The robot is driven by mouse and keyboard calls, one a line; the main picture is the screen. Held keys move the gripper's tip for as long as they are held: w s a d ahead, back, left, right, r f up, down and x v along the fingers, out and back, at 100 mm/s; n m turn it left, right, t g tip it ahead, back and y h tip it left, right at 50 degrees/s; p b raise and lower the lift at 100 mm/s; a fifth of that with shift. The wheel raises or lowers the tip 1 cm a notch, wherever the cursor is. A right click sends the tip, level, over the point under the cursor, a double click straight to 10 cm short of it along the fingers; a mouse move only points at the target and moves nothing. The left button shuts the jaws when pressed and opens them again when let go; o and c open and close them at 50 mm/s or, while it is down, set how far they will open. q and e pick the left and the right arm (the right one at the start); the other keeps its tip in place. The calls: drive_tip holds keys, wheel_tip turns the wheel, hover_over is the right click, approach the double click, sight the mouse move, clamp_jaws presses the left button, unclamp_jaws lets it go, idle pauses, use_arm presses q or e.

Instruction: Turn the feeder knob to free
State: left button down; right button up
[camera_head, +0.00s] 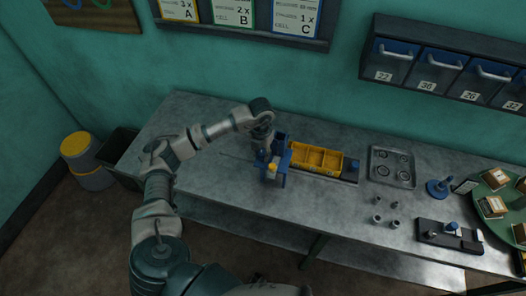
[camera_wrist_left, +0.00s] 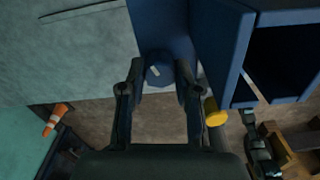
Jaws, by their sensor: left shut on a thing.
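The blue feeder (camera_head: 284,162) stands on the grey bench beside a yellow compartment tray. Its blue body (camera_wrist_left: 220,45) fills the top right of the left wrist view. The round dark blue knob (camera_wrist_left: 159,72) with a short white mark sits between my fingertips in that view. My left gripper (camera_wrist_left: 158,80) is shut on the knob, one finger on each side. In the head view my left gripper (camera_head: 266,143) reaches the feeder from above and hides the knob. A yellow knob-like part (camera_wrist_left: 215,112) is just right of my right-hand finger. My right gripper is not in view.
The yellow tray (camera_head: 317,148) is right of the feeder. Farther right are a metal plate with rings (camera_head: 392,168), several small grey parts, a blue stand (camera_head: 438,188), a black fixture (camera_head: 449,236) and a green round tray (camera_head: 492,185). The bench (camera_head: 195,125) is clear at left.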

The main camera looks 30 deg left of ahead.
sight(262, 151)
use_arm(q)
drive_tip(key=shift+w+a+r, duration=0.1)
drive_tip(key=shift+w+r, duration=0.2)
drive_tip(key=shift+w, duration=0.1)
idle(0.5)
drive_tip(key=c, duration=0.8)
unclamp_jaws()
drive_tip(key=shift+f, duration=0.2)
wheel_tip(262, 151, up, 12)
drive_tip(key=shift+w+a+f, duration=0.1)
